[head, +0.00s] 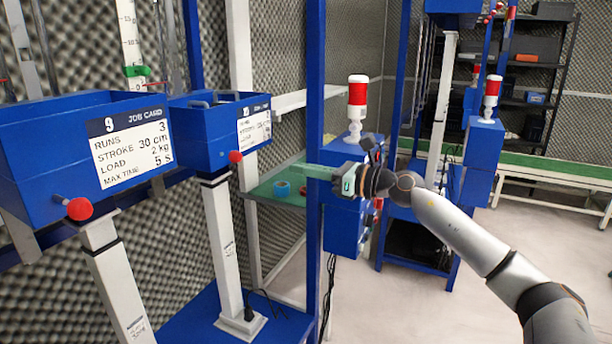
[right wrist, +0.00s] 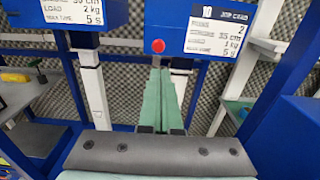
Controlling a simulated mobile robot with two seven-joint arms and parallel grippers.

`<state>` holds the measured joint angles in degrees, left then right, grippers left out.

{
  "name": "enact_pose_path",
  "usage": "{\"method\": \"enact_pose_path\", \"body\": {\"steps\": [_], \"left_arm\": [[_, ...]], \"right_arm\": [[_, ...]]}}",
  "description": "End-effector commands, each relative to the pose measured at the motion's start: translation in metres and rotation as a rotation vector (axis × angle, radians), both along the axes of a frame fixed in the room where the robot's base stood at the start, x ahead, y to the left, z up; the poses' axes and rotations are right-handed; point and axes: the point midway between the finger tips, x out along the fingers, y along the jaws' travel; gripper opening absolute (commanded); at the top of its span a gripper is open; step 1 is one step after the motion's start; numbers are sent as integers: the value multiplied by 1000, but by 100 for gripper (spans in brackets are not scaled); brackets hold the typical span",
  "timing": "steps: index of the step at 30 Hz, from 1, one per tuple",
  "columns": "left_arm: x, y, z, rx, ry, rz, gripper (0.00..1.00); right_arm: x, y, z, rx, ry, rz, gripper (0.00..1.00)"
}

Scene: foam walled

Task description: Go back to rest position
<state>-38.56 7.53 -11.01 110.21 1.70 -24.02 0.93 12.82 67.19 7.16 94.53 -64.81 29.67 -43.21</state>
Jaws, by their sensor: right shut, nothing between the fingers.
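My right arm (head: 450,222) comes in from the lower right in the head view. Its right gripper (head: 300,168) points left, with pale green fingers shut and nothing between them. The fingers also show in the right wrist view (right wrist: 160,68), together and pointing up the picture. My left gripper is not in view.
Blue box 9 (head: 40,150) and blue box 10 (head: 205,155) carry job cards and stand on white posts. A blue upright (head: 315,60) stands close to my right gripper. A red-and-white lamp (head: 357,95) is behind it. Open floor (head: 400,310) lies below my arm.

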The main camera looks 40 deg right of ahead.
Motion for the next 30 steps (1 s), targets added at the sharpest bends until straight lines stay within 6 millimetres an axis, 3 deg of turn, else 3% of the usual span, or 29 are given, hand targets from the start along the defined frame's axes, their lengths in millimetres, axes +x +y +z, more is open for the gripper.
{"method": "enact_pose_path", "body": {"steps": [23,26,29,30], "left_arm": [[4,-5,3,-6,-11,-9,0],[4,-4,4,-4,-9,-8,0],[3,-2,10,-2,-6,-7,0],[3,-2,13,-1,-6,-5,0]], "right_arm": [[-5,-1,0,3,1,2,0],[-4,5,-13,73,24,10,0],[-4,22,-48,288,93,23,0],[-5,30,-68,417,135,22,0]]}}
